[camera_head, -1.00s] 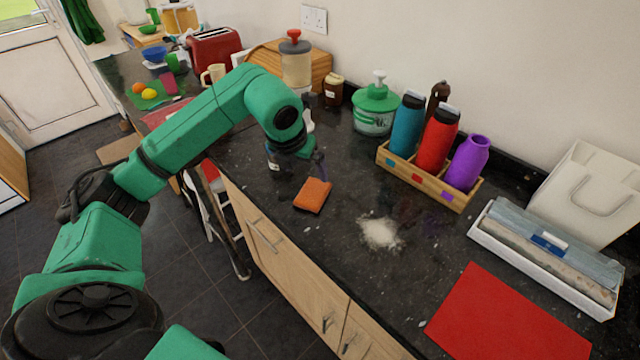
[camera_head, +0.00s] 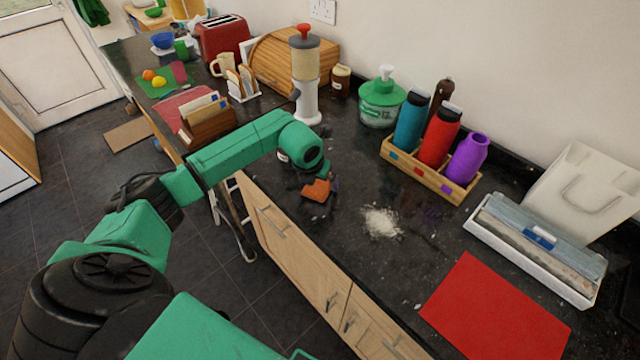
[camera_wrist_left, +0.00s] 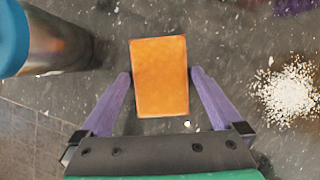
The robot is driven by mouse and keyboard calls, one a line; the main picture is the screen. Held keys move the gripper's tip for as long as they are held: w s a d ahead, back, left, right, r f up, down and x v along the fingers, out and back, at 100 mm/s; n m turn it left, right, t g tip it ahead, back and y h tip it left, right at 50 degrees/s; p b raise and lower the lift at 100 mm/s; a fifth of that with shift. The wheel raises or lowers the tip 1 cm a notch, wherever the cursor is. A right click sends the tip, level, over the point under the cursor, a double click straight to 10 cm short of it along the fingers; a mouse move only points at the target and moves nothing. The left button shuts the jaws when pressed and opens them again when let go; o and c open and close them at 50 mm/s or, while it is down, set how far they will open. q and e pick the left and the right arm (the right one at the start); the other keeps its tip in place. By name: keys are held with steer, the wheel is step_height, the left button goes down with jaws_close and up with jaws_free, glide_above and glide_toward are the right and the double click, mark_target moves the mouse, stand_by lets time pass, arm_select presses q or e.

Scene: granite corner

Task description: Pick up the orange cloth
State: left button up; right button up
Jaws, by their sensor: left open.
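The orange cloth (camera_head: 317,189) is a small folded rectangle on the dark granite counter, near its front edge. In the left wrist view the cloth (camera_wrist_left: 160,76) lies between the two purple fingers of my left gripper (camera_wrist_left: 161,82). The fingers are open, one on each side of the cloth, with its far part reaching beyond the tips. In the head view my left gripper (camera_head: 320,182) is over the cloth and partly hides it. I cannot tell whether the fingers touch it. My right gripper is not in view.
A pile of white grains (camera_head: 381,222) lies right of the cloth. A wooden rack (camera_head: 428,176) with teal, red and purple bottles stands behind. A red mat (camera_head: 497,312) lies at the front right. A white dispenser (camera_head: 305,90) and a letter holder (camera_head: 207,122) stand further left.

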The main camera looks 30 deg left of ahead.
arm_select(q)
steer(key=shift+f, duration=0.15)
steer(key=c, duration=1.3)
steer(key=shift+o, duration=0.2)
steer(key=shift+r, duration=0.25)
step_height(320, 180, up, 8)
steer(key=b, duration=0.2)
steer(key=shift+w+b, duration=0.1)
steer(key=shift+b, duration=0.3)
step_height(320, 180, up, 12)
steer(key=b, duration=0.1)
glide_above(319, 183)
steer(key=shift+d, duration=0.1)
